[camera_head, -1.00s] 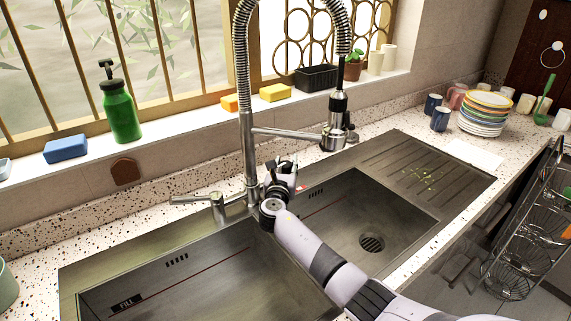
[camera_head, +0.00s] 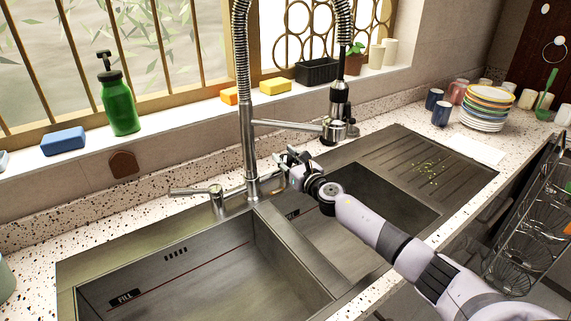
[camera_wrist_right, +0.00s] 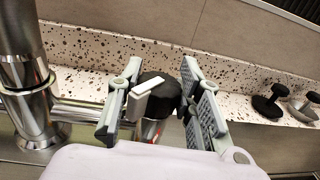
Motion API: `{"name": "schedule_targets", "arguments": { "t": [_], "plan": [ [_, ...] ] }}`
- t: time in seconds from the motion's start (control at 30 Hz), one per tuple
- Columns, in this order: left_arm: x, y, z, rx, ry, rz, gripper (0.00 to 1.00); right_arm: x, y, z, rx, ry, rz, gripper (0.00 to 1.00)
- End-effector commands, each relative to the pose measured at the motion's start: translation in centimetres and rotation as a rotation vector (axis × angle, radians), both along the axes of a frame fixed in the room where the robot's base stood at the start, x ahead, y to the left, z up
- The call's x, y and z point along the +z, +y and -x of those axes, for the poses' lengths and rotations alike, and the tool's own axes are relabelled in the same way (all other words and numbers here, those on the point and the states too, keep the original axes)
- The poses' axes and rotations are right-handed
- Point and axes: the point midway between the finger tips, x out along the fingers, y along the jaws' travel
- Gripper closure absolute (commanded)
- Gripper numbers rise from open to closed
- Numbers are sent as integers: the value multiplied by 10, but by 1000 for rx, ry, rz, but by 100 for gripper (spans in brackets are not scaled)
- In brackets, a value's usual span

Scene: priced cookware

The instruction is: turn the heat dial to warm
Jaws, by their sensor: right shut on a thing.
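In the right wrist view a black round knob with a white pointer bar (camera_wrist_right: 158,98), which looks like the heat dial, sits between the two grey fingers of my right gripper (camera_wrist_right: 163,82). The fingers are closed in on its sides. A bit of red shows below the knob. In the head view my right gripper (camera_head: 289,157) is behind the sink divider, just right of the tap's column, and hides the dial there. The dial's markings cannot be read. My left gripper is not in view.
The steel tap (camera_head: 247,150) with its spring hose stands close to the left of my right gripper, its side lever (camera_head: 195,191) further left. The double sink (camera_head: 180,285) lies in front. Sponges and a green soap bottle (camera_head: 118,100) stand on the sill. Plates (camera_head: 487,108) stand at right.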

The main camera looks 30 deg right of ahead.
Motion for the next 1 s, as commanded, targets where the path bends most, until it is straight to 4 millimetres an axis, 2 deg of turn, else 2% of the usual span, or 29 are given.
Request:
{"name": "schedule_targets", "arguments": {
  "t": [0.03, 0.2, 0.67, 0.7, 1.0],
  "plan": [
    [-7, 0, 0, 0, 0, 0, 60, -5, 0, 1, 19, 3, 0, 95],
    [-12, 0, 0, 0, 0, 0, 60, -4, 1, 1, 59, 4, -3, 95],
    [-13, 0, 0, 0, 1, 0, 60, -3, 1, 0, 74, 4, -2, 95],
    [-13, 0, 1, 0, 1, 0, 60, -3, 1, 0, 74, 4, -2, 66],
    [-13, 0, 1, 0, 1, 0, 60, -1, 1, 0, 72, 2, 0, 46]
  ]
}}
